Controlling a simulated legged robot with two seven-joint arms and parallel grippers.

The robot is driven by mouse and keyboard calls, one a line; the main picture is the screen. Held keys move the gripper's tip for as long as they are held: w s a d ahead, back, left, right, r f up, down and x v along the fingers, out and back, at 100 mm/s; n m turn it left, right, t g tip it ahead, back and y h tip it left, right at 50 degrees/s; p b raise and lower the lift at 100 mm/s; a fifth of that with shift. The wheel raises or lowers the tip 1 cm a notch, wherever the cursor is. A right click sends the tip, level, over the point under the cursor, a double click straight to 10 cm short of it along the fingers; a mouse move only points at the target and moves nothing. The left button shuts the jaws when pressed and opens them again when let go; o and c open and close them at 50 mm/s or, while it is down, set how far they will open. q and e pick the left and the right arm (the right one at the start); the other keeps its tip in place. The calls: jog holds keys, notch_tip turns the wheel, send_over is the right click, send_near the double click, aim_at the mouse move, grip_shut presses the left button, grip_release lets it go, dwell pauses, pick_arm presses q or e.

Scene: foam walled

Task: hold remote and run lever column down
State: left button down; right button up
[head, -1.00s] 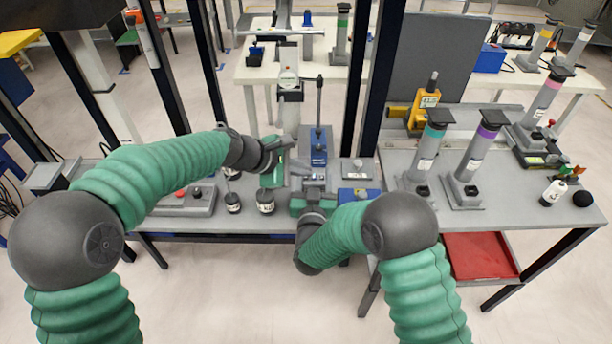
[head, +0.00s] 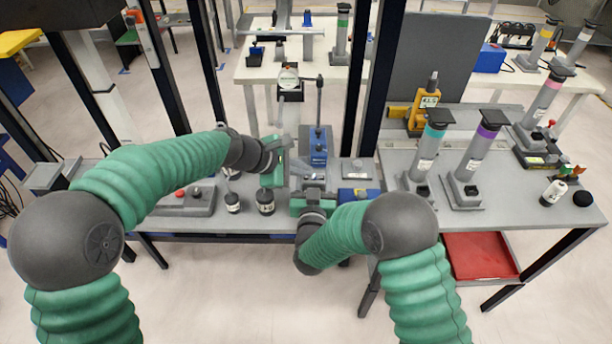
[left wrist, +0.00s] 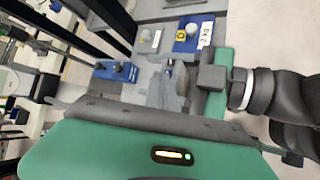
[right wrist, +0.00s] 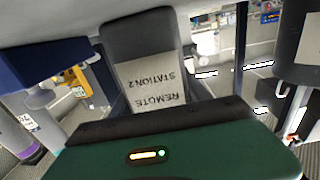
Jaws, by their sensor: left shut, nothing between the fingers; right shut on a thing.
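The pale grey lever column (head: 290,112) stands upright at the back of the bench, just beyond my left gripper (head: 285,147). My left gripper is shut and empty beside the column's lower part; whether it touches the lever is unclear. My right gripper (head: 312,186) is shut on the remote (right wrist: 152,80), a dark slab with a pale label reading "REMOTE STATION 2". The fingers and my green gripper body hide the remote's lower end. The held remote is small and hard to make out in the head view.
A blue unit with an upright black lever (head: 318,145) stands right of the column. Grey posts and a yellow device (head: 425,108) occupy the right bench.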

pick_arm(q)
jog(key=shift+r, duration=0.1)
dwell(0.7)
jog(key=shift+r, duration=0.6)
notch_tip(320, 180, up, 5)
dwell(0.4)
dwell(0.5)
pick_arm(e)
jog(key=o, duration=1.6)
